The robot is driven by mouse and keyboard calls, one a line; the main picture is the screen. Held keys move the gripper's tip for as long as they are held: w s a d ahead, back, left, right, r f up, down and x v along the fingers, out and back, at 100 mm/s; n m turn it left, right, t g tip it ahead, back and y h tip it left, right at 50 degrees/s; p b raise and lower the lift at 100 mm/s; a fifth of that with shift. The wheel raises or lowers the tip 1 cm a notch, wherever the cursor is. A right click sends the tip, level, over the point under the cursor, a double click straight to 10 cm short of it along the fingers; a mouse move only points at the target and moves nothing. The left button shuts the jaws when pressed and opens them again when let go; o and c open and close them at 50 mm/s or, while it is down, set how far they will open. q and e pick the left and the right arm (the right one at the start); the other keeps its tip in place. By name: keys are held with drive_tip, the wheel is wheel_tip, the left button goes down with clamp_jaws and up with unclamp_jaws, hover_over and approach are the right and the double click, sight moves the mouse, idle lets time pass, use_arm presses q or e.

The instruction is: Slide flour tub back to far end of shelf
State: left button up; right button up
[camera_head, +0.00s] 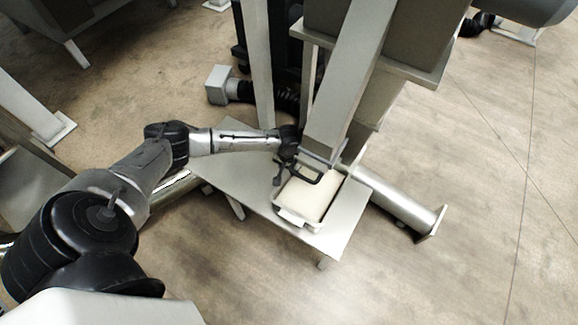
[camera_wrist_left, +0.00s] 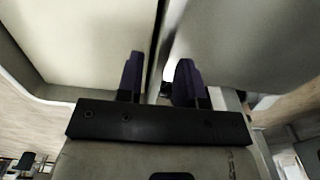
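The flour tub (camera_head: 291,217) is a pale, shallow rectangular tub filled with cream-white flour (camera_head: 312,195). It stands on the grey shelf (camera_head: 240,172), towards the shelf's right part in the head view. My left gripper (camera_head: 298,174) is at the tub's far-left side, low over its rim. In the left wrist view the two dark fingers of the left gripper (camera_wrist_left: 158,68) stand apart, with a thin edge and a narrow gap between them. The cream surface (camera_wrist_left: 85,45) fills the left side there. Whether the fingers touch the rim cannot be seen. My right gripper is out of view.
A large grey machine frame (camera_head: 350,80) rises right behind the tub and overhangs the shelf's back edge. A metal cylinder (camera_head: 405,208) lies to the right of the shelf. The left part of the shelf is bare apart from my arm above it.

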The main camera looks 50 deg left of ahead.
use_arm(q)
drive_tip(key=b, duration=0.3)
hover_over(289, 183)
wheel_tip(289, 183, down, 6)
drive_tip(key=shift+w+a+r, duration=0.1)
drive_tip(key=shift+w+a, duration=0.05)
drive_tip(key=shift+c, duration=0.5)
clamp_jaws()
idle(0.7)
